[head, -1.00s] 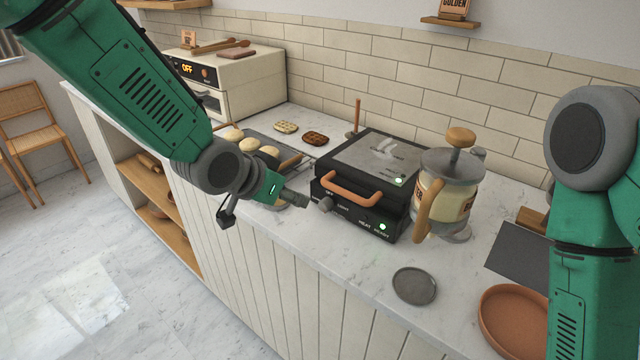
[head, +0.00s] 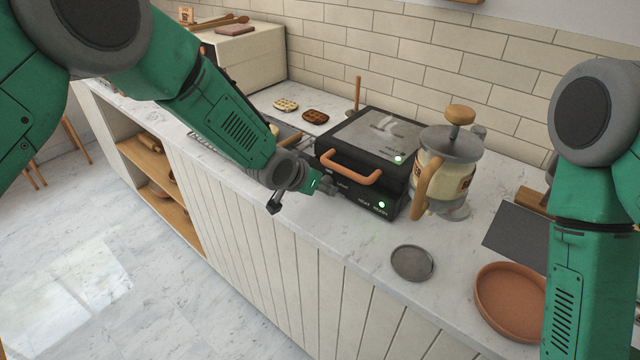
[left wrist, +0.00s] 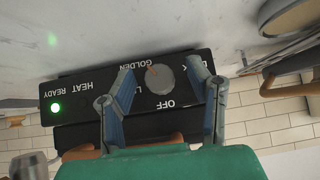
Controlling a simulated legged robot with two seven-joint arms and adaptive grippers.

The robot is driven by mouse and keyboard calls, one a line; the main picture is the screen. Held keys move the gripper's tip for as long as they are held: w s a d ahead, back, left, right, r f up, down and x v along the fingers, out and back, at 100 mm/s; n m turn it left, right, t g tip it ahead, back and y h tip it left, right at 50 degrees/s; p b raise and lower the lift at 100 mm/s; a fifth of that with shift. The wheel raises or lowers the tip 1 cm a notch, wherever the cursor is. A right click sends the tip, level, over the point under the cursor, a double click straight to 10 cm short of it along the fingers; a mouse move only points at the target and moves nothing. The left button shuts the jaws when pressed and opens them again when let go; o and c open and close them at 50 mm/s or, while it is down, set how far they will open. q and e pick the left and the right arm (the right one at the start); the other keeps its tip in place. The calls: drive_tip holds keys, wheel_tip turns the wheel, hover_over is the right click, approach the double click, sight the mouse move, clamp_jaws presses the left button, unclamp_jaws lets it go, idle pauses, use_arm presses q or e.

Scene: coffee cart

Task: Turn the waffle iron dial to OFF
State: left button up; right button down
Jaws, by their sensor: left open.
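The black waffle iron (head: 363,150) stands on the counter with its lid down and a tan handle (head: 350,168) on the front. My left gripper (head: 328,187) is at the left of its front panel, covering the dial in the head view. In the left wrist view, upside down, the round grey dial (left wrist: 160,79) sits between the two open fingers of my left gripper (left wrist: 161,68), with visible gaps on both sides. Its orange mark points toward GOLDEN; OFF is on the opposite side. A green HEAT READY light (left wrist: 56,107) glows. My right gripper is out of view.
A glass jug with wooden handle (head: 425,190) stands right of the iron. A grey disc (head: 412,262) and a terracotta dish (head: 505,300) lie on the counter (head: 365,245). Two waffles (head: 315,116) lie behind my left arm. A cream oven (head: 240,60) stands at the back left.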

use_arm(q)
drive_tip(key=shift+d, duration=0.1)
drive_tip(key=c, duration=0.3)
clamp_jaws()
